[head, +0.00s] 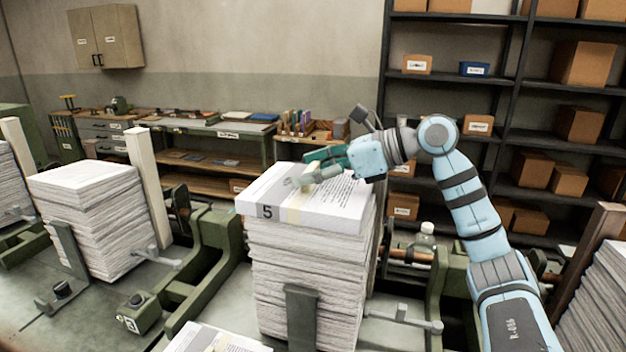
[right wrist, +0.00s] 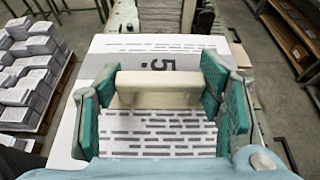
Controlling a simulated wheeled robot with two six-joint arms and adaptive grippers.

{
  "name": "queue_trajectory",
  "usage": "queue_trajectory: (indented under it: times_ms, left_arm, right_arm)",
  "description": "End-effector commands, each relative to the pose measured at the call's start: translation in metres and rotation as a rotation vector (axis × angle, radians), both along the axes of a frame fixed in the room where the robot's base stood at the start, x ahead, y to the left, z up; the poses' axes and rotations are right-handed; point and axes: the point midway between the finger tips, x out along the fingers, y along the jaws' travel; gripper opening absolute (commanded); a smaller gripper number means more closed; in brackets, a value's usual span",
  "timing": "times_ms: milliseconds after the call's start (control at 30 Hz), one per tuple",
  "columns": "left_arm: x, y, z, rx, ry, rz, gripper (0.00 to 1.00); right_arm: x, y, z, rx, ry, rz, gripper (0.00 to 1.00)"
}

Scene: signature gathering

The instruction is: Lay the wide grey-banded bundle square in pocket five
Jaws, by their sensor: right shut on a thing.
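The wide bundle (head: 340,212) is a flat white block of printed sheets with a grey band marked 5 (head: 268,211) near its left end. It lies at the top of a tall paper stack (head: 300,265); I cannot tell whether it touches the stack. My right gripper (head: 312,178) is over the bundle, shut on its raised cream strip. In the right wrist view, the teal fingers (right wrist: 158,92) hold both ends of that cream strip (right wrist: 160,82), with the grey 5 band (right wrist: 165,64) beyond. My left gripper is not in view.
An upright guide plate (head: 302,315) stands before the stack. Another paper stack (head: 95,215) stands left, and one more (head: 600,305) at the right edge. A white bundle (head: 205,338) lies at the bottom. Green machine frames (head: 215,260) flank the stack. Shelves (head: 510,110) stand behind.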

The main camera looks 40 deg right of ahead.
Motion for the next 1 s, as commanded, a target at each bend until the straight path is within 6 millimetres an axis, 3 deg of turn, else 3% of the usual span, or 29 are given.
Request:
queue_trajectory:
  times_ms: [133, 400, 433, 533, 933, 1000]
  left_arm:
    - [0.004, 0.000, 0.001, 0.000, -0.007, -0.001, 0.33]
    - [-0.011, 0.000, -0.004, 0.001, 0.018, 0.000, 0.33]
    - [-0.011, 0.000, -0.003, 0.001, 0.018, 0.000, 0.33]
    - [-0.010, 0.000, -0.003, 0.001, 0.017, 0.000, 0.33]
    - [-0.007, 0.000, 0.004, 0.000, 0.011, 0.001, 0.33]
    - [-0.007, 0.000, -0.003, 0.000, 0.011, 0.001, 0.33]
  right_arm:
    - [0.000, 0.000, -0.001, -0.007, 0.001, 0.002, 0.10]
    - [0.000, 0.001, -0.006, -0.006, 0.001, 0.004, 0.10]
    - [0.000, 0.001, -0.006, -0.007, 0.002, 0.004, 0.66]
    - [0.000, 0.001, -0.005, -0.007, 0.003, 0.004, 0.82]
    - [0.000, 0.001, 0.004, -0.006, 0.002, 0.003, 0.82]
    - [-0.008, -0.006, 0.003, -0.009, 0.001, 0.000, 0.82]
